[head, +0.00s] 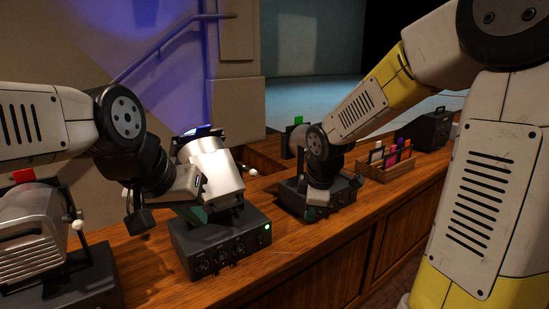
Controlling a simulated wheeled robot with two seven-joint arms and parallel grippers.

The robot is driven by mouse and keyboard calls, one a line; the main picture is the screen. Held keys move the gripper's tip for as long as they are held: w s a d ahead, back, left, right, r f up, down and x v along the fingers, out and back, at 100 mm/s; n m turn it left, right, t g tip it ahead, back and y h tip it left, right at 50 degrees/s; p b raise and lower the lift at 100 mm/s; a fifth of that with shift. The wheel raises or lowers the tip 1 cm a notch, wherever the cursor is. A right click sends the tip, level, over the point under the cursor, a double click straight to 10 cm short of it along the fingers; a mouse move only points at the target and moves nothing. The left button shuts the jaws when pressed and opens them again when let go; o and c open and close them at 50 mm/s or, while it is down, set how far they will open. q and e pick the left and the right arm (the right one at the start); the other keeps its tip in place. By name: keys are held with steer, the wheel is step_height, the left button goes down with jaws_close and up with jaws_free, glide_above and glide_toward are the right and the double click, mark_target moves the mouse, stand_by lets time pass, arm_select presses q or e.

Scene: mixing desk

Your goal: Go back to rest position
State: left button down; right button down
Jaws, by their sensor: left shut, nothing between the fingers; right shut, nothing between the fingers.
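My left gripper (140,220) hangs from the arm at the left, above the desk and just left of the middle machine. It looks shut and empty; part of it overlaps the machine in the picture, so I cannot tell whether they touch. My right gripper (318,195) points down over the right-hand control box (343,192). It is small and dark here, looks shut and holds nothing visible. Whether it touches the box is unclear.
The wooden desk (300,243) carries a silver machine (216,165) on a black knobbed box (222,247) with a lit green lamp. Another silver machine (35,240) stands at left. A wooden card rack (390,172) and black case (425,130) stand at right.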

steer(key=s+d+r+m+t, duration=0.1)
steer(key=s+d+r+m, duration=0.1)
steer(key=s+r+m, duration=0.3)
steer(key=s+d+r+m+t+y, duration=0.1)
steer(key=s+d+r+m, duration=0.1)
steer(key=s+r+m, duration=0.4)
steer(key=s+m, duration=0.4)
steer(key=s, duration=0.2)
steer(key=shift+s+d+m+y, duration=0.15)
steer(key=shift+d+m+y, duration=0.15)
steer(key=shift+d+m, duration=0.1)
